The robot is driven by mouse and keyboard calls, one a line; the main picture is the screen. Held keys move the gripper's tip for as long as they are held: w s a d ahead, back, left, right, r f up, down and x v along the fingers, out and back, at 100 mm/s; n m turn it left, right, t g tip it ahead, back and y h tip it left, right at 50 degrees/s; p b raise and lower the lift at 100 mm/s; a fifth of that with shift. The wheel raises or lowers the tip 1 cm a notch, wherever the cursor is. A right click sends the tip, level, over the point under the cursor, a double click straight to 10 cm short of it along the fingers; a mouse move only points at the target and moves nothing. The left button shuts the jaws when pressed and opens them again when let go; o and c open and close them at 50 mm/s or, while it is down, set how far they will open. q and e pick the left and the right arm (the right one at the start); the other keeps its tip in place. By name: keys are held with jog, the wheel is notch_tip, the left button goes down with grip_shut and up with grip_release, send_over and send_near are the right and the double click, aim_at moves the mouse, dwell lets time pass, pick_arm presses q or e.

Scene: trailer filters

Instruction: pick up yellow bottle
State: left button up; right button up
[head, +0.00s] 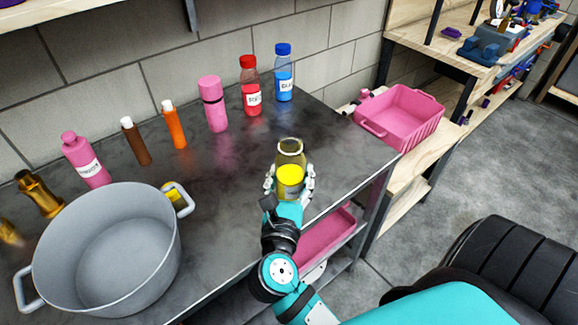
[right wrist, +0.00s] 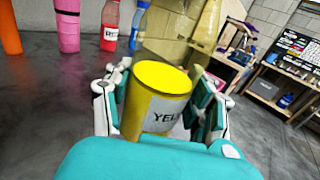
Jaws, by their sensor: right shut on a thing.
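The yellow bottle (head: 290,178) has a clear upper part and yellow contents below. It is at the front edge of the dark metal table in the head view. My right gripper (head: 290,186) is shut around its lower part. In the right wrist view the yellow bottle (right wrist: 157,95) sits between the fingers of my right gripper (right wrist: 160,100), tilted in the picture, its white label partly readable as "YEL". I cannot tell whether its base touches the table. My left gripper is not in view.
On the dark table (head: 235,165) stand a grey pot (head: 105,250), a red bottle (head: 250,88), a blue bottle (head: 284,75), a pink bottle (head: 213,105) and several others along the back. A pink crate (head: 405,115) is at right. The table around the gripper is clear.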

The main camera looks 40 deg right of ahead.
aim_at(295, 187)
jog(key=shift+s+d+r+b+v, duration=0.1)
jog(key=shift+d+b+v, duration=0.1)
jog(key=shift+v, duration=0.7)
jog(key=shift+s+d+r+b+v, duration=0.1)
jog(key=shift+s+b+v, duration=0.1)
jog(key=shift+v, duration=0.7)
jog(key=shift+s+d+r+b+v, duration=0.1)
jog(key=shift+b+v, duration=0.1)
jog(key=shift+v, duration=0.7)
